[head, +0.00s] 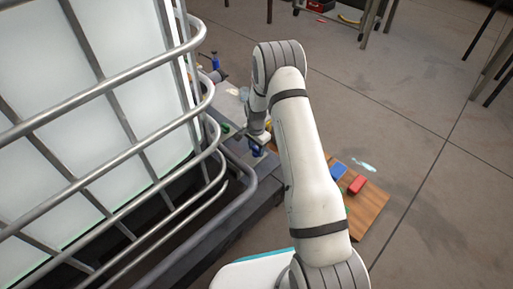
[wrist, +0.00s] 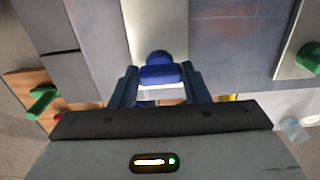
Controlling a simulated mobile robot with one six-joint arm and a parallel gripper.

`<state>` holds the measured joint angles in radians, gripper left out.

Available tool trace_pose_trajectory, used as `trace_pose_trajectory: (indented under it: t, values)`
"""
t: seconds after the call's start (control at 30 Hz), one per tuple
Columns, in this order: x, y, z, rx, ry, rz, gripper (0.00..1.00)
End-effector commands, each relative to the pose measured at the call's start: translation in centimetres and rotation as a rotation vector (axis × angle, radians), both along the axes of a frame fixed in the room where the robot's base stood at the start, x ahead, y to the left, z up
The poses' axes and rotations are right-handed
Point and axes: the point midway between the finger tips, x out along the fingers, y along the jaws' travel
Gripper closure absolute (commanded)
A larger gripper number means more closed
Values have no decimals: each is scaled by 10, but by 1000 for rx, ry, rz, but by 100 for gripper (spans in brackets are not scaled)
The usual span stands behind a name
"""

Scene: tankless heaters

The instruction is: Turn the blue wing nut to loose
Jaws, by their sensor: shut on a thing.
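The blue wing nut (wrist: 160,73) is in the middle of the wrist view, on a pale grey panel, with a rounded blue part behind its wide bar. My gripper (wrist: 160,80) has one finger on each side of it and is shut on the bar. In the head view my gripper (head: 259,139) is low beside the caged tank, with a blue part (head: 255,149) just below it. The arm hides much of that area, and the nut's exact angle is hard to tell there.
A white tank in a metal tube cage (head: 120,165) stands close on the left. Green handles (wrist: 42,101) and (wrist: 308,58) flank the nut at a distance. A wooden board (head: 370,212) with a red block (head: 356,185) and a blue block (head: 338,171) lies right of my arm. Open floor lies beyond.

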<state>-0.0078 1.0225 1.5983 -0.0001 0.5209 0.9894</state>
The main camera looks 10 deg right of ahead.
Motion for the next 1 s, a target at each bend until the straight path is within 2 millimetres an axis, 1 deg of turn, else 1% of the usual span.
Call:
trace_pose_trajectory:
  t: [0.03, 0.17, 0.37, 0.57, 0.77, 1.0]
  values:
    - [0, 0, 0, 0, 0, 0, 71]
    - [0, 0, 0, 0, 0, 0, 81]
    - [0, 0, 0, 1, -1, 12, 81]
    - [0, 0, 1, 1, -1, 81, 81]
    - [0, -1, 1, 1, -1, 225, 81]
    - [1, -1, 2, 0, -3, 450, 81]
